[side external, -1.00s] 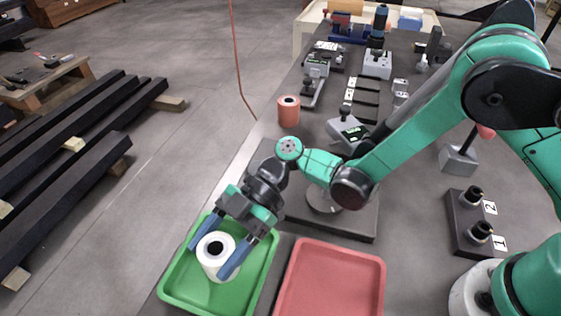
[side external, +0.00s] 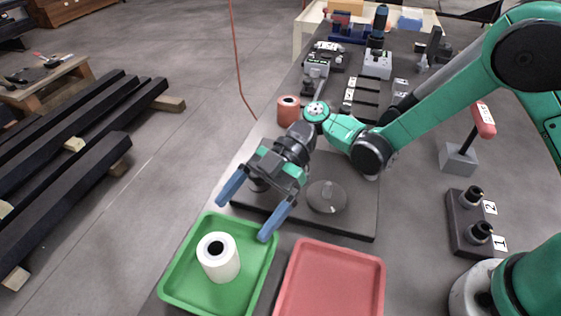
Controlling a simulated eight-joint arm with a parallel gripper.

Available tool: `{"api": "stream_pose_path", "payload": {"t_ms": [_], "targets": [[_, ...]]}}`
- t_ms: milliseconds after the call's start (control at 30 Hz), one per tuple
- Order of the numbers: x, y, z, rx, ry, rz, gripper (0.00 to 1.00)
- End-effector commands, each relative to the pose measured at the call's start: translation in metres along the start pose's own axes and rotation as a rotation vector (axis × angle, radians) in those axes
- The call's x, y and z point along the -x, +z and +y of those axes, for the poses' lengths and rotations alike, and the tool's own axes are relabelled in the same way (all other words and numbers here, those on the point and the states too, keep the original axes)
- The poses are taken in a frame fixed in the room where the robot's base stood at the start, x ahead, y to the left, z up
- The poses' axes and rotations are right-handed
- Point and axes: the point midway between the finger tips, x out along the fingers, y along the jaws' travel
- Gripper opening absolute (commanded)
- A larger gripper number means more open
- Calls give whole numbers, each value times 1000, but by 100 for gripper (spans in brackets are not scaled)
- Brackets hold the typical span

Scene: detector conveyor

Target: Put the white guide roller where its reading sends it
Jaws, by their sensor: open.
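The white guide roller (side external: 222,262) stands upright in the green tray (side external: 190,294), its dark bore facing up. My gripper (side external: 250,212) is open and empty, above and behind the roller near the tray's far edge. Its blue fingers are apart and clear of the roller. A red tray (side external: 335,285) lies to the right of the green one and is empty.
An orange-red roller (side external: 288,110) stands on the table's left edge. A block with two posts, labelled 1 and 2 (side external: 466,240), is at the right. A grey block with a red-handled tool (side external: 460,157) stands behind it. Grey devices (side external: 377,63) crowd the far end.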

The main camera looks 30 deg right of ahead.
Motion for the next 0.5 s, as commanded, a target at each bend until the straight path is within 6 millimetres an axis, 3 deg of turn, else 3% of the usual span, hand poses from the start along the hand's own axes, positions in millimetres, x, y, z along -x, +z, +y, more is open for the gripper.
{"api": "stream_pose_path", "payload": {"t_ms": [100, 333, 500], "targets": [[25, 0, 0, -2, 4, 0, 94], [50, -1, 0, -12, 6, -8, 94], [67, -8, 1, -181, 93, -110, 94]]}}
